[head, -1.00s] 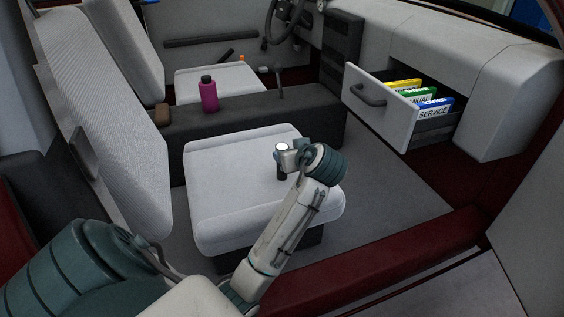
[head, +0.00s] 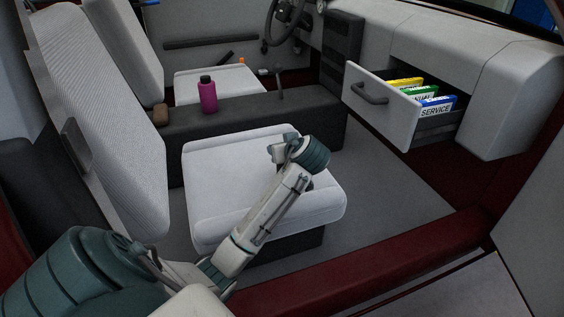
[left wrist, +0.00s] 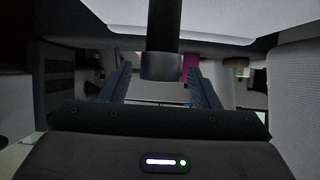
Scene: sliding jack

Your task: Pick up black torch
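The black torch (left wrist: 163,28) shows in the left wrist view as a dark upright cylinder with a wider grey head at its lower end in the picture. My left gripper (left wrist: 162,85) has its two blue-grey fingers on either side of the torch's head, with a narrow gap showing at each side. In the head view my left gripper (head: 280,147) is over the light grey front seat (head: 215,180), and the torch is hidden by my arm. My right gripper is not in view.
A pink bottle (head: 208,97) and a brown item (head: 161,115) stand on the dark centre console (head: 255,115). An open drawer (head: 385,110) with several coloured folders juts out at right. The floor between seat and drawer is clear.

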